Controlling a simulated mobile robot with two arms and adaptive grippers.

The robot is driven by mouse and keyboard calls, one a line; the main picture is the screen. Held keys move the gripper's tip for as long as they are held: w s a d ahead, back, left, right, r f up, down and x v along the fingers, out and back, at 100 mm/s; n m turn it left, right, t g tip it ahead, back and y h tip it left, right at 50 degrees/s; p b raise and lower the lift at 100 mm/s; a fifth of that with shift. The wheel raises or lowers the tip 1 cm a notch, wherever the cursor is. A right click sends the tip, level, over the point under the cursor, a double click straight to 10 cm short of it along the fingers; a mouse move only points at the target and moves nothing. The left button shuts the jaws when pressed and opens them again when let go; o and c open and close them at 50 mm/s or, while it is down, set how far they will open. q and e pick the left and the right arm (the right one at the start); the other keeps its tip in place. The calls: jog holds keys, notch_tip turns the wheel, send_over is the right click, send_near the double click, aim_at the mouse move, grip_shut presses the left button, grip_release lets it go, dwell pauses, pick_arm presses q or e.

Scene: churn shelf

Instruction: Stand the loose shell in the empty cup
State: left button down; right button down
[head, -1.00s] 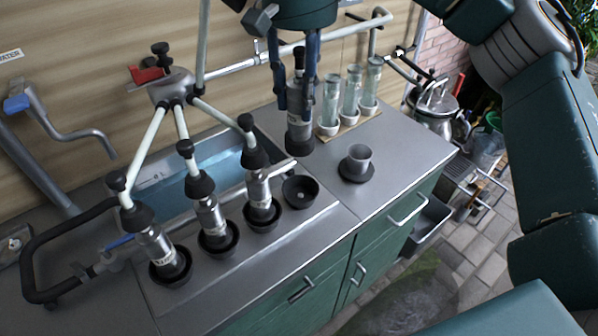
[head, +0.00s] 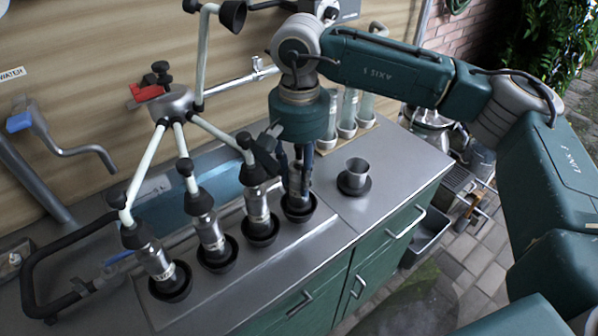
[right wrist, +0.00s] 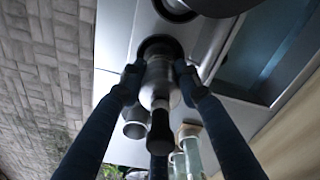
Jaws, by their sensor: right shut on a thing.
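The loose shell (head: 296,184) is a metal cylinder, upright, at the right end of the row of black cups. My right gripper (head: 295,172) is shut on it from above. The shell's lower end is at the cup (head: 303,214) and appears to be inside its rim; exact seating is hidden. In the right wrist view the shell (right wrist: 158,80) with its dark tip is between the fingers, over the dark cup (right wrist: 160,43). My left gripper is not in view.
Several shells (head: 208,232) stand in the other cups, on white tubes from a claw (head: 175,104). A grey cup on a black base (head: 355,178) stands on the counter to the right. Glass tubes (head: 347,112) stand behind, partly covered by my arm. A blue-lit sink (head: 160,205) lies behind the row.

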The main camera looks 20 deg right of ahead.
jog(key=shift+f, duration=0.1)
jog(key=c, duration=1.3)
grip_release()
jog(key=shift+o, duration=0.2)
jog(key=shift+r, duration=0.75)
notch_tip(320, 180, up, 11)
jog(key=shift+f+b, duration=0.1)
jog(key=shift+b, duration=0.5)
